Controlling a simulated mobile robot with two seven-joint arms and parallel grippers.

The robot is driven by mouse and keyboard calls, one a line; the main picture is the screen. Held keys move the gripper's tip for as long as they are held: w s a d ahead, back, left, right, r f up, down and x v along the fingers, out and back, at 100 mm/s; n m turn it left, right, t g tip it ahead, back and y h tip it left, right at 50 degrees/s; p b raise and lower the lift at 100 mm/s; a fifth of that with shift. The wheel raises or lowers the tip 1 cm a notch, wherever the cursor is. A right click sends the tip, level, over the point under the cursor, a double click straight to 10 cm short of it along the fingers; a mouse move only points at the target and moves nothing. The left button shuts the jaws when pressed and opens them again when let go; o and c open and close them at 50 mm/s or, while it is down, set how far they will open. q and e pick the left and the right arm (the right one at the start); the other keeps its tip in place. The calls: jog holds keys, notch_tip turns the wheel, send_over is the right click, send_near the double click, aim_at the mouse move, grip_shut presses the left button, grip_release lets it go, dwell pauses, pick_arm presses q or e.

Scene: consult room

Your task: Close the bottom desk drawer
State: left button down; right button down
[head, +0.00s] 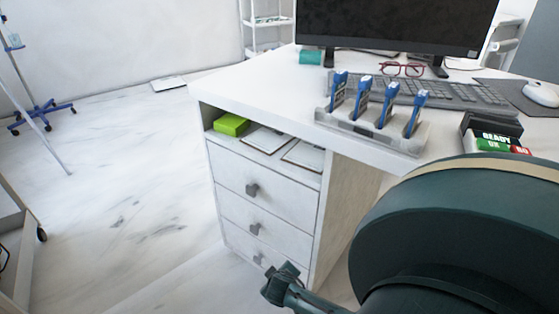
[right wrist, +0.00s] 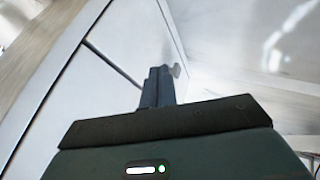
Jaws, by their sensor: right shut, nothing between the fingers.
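The white desk pedestal (head: 327,200) has a column of drawers with grey knobs. The bottom drawer (head: 236,241) is the lowest front, and its knob (head: 259,260) shows just above my right gripper. My right gripper (head: 274,281) is shut and empty, low in front of the bottom drawer. In the right wrist view its fingers (right wrist: 160,75) are together beside a white drawer front, with a grey knob (right wrist: 177,70) just beyond the tips. I cannot tell whether they touch the front, or how far the bottom drawer stands out. My left gripper is out of view.
The middle drawer (head: 240,217) and top drawer (head: 290,203) look flush. An open shelf above holds a green box (head: 231,124) and clipboards. The desktop (head: 232,84) carries a rack of blue-topped devices (head: 372,128), a keyboard and a monitor. The floor (head: 130,190) to the left is clear.

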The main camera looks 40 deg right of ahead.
pick_arm(q)
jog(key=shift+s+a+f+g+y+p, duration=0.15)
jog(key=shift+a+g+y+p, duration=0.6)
jog(key=shift+p, duration=2)
pick_arm(e)
jog(key=v, duration=1)
jog(key=shift+a, duration=0.25)
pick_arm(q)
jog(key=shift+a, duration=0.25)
